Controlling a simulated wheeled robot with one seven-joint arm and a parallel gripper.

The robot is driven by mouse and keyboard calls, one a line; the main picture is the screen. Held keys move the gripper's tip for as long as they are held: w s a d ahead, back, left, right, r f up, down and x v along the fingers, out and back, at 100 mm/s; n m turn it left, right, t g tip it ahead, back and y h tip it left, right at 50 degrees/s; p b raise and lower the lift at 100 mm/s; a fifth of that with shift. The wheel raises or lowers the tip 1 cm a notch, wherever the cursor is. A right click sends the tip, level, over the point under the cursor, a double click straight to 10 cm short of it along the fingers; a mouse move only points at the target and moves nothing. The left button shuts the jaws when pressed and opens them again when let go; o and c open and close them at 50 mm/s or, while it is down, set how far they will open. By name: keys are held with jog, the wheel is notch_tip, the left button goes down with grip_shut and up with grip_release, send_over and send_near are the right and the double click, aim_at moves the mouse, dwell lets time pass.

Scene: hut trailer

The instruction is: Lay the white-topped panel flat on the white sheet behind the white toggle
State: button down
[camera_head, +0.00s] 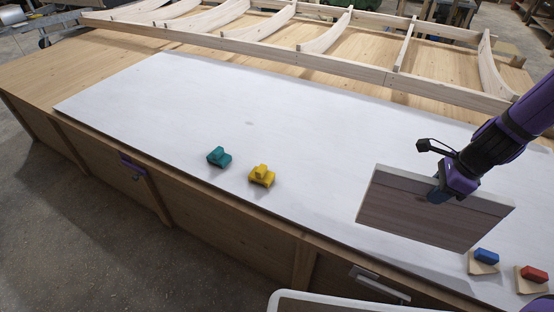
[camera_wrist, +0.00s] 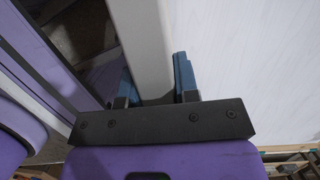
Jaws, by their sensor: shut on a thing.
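The panel (camera_head: 420,212) has a brown wood face and a pale top edge, and stands steeply tilted over the right part of the white sheet (camera_head: 300,115). My gripper (camera_head: 438,194) is shut on its upper edge. In the wrist view the panel's pale edge (camera_wrist: 143,45) runs between the blue fingertips of my gripper (camera_wrist: 158,85). I cannot tell whether the panel's lower edge touches the sheet. A whitish bar-shaped toggle (camera_head: 380,285) with a reddish end sits at the bench's front side, left of and nearer than the panel.
A teal block (camera_head: 219,157) and a yellow block (camera_head: 262,175) sit near the sheet's front edge. A blue block (camera_head: 486,255) and a red block (camera_head: 533,273) sit on small wooden bases at right. A ribbed wooden frame (camera_head: 340,60) lies behind. The sheet's middle is clear.

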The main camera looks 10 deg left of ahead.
jog(key=shift+s+d+f+m, duration=0.15)
jog(key=shift+s+m, duration=0.15)
jog(key=shift+s, duration=0.25)
jog(key=shift+s+d+m, duration=0.15)
jog(key=shift+s+m, duration=0.15)
jog(key=shift+s, duration=0.2)
jog(key=w+a+f, duration=0.2)
jog(key=w+a, duration=0.1)
jog(key=w, duration=0.4)
jog(key=w+a+f, duration=0.3)
jog(key=w+a, duration=0.1)
jog(key=w, duration=0.3)
jog(key=shift+a, duration=0.2)
jog(key=shift+w, duration=0.1)
jog(key=c, duration=0.9)
grip_release()
jog(key=shift+f, duration=0.1)
jog(key=shift+o, duration=0.2)
